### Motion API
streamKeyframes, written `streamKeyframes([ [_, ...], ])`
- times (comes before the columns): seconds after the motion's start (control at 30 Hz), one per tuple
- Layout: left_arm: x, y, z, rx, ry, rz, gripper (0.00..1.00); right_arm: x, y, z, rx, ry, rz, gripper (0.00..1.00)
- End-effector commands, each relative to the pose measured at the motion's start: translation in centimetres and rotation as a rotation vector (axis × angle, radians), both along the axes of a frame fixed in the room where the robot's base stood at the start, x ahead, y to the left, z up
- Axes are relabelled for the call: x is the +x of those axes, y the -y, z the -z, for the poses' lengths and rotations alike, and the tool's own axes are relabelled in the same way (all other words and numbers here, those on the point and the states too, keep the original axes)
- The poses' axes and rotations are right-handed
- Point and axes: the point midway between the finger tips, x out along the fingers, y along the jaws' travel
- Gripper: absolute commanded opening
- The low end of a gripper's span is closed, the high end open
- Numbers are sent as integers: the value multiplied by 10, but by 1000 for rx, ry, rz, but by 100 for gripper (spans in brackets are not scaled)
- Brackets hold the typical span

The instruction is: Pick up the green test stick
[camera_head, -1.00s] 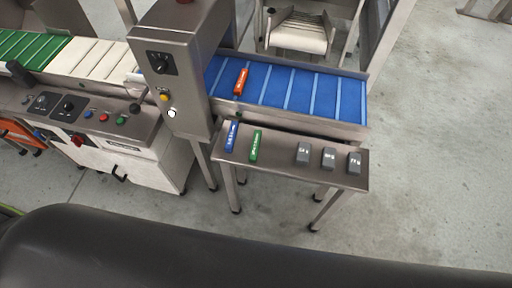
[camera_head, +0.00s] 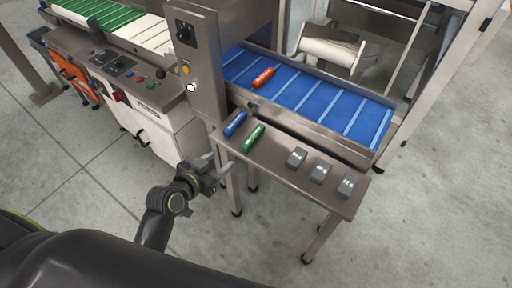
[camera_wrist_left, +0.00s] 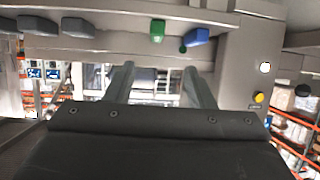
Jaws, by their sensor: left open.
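The green test stick (camera_head: 253,138) lies on a small steel side table (camera_head: 268,172), just right of the blue stick (camera_head: 235,123). In the left wrist view the green stick (camera_wrist_left: 157,31) shows end-on at the table edge, above and between my fingers, with the blue stick (camera_wrist_left: 196,37) to its right. My left gripper (camera_head: 213,168) is open and empty, in front of the table's left end and short of the green stick. In the left wrist view its two fingers (camera_wrist_left: 159,80) stand apart with nothing between them. My right gripper is not in view.
Several grey weights (camera_head: 320,172) stand on the table's right part. Behind it runs a blue conveyor (camera_head: 310,98) with an orange stick (camera_head: 263,77) on it. A steel control column (camera_head: 199,65) rises at the table's left. The floor in front is clear.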

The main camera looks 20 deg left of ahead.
Motion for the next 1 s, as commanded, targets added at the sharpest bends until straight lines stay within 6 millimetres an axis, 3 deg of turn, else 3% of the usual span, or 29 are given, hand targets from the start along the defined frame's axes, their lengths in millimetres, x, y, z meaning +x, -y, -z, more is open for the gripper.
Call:
streamKeyframes([
  [0.17, 8, 5, -9, -1, 26, 14, 49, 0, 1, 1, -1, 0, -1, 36],
  [0.7, 90, 30, 27, -1, 24, 14, 49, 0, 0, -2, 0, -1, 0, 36],
  [1.0, 109, 35, 37, -1, 24, 12, 49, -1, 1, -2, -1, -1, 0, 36],
])
